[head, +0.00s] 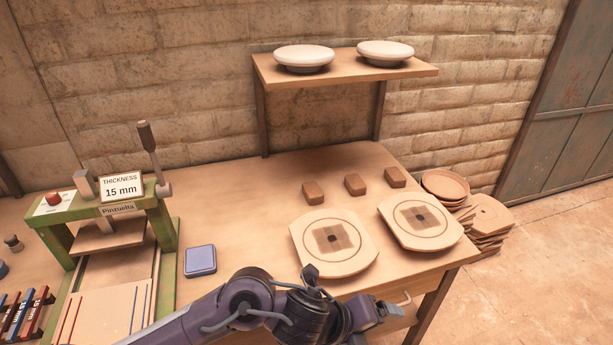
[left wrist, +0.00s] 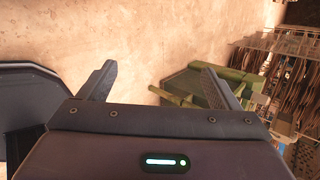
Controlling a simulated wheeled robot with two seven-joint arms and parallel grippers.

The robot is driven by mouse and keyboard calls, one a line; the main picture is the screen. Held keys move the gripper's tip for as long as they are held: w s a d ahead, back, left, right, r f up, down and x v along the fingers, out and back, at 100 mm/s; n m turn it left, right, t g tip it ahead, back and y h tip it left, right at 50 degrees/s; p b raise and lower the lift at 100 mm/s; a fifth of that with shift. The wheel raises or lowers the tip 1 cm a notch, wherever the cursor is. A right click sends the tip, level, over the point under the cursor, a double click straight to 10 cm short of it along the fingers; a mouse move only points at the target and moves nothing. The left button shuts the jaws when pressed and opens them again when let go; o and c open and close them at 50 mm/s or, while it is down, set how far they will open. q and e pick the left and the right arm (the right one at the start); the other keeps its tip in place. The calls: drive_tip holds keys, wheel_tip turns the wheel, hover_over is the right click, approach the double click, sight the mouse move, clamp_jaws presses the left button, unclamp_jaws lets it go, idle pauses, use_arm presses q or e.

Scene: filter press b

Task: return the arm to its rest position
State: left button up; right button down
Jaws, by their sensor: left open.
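My left arm comes in low from the left in the head view. Its gripper (head: 392,309) is at the front edge of the table (head: 235,215), below the right-hand round-cornered board. In the left wrist view the two fingers of my left gripper (left wrist: 158,70) stand wide apart with nothing between them. They point at a pale, bare surface, with a green object (left wrist: 205,88) beyond the right finger. My right gripper is not in view.
Two boards (head: 333,241) (head: 420,221) with dark square marks lie near the arm. Three brown blocks (head: 313,192) (head: 355,184) (head: 395,177) lie behind them. A green press (head: 165,225) and blue pad (head: 200,260) stand left. A shelf (head: 345,72) holds two white discs.

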use_arm(q)
drive_tip(key=w+a+r+n+t+y, duration=0.1)
drive_tip(key=a+n+t+y, duration=0.1)
drive_tip(key=a+n, duration=0.6)
drive_tip(key=w+a+r+n+t+y, duration=0.15)
drive_tip(key=a+n, duration=0.25)
drive_tip(key=n, duration=0.7)
drive_tip(key=s+a+f+n+g+y, duration=0.2)
drive_tip(key=s+a+f+n, duration=0.3)
drive_tip(key=a, duration=0.4)
drive_tip(key=s+a+f+n+g+y, duration=0.25)
drive_tip(key=s+a+n, duration=0.35)
drive_tip(key=a+n, duration=0.3)
wheel_tip(320, 180, down, 30)
drive_tip(key=s+a+m, duration=0.1)
drive_tip(key=s, duration=0.1)
drive_tip(key=s+a+f+g, duration=0.1)
drive_tip(key=s+f, duration=0.8)
drive_tip(key=s+a+f, duration=0.2)
drive_tip(key=s+f, duration=0.7)
drive_tip(key=s, duration=0.1)
drive_tip(key=shift+a+m+g, duration=0.25)
drive_tip(key=shift+m+g, duration=0.05)
drive_tip(key=shift+g, duration=0.1)
drive_tip(key=shift+s, duration=0.1)
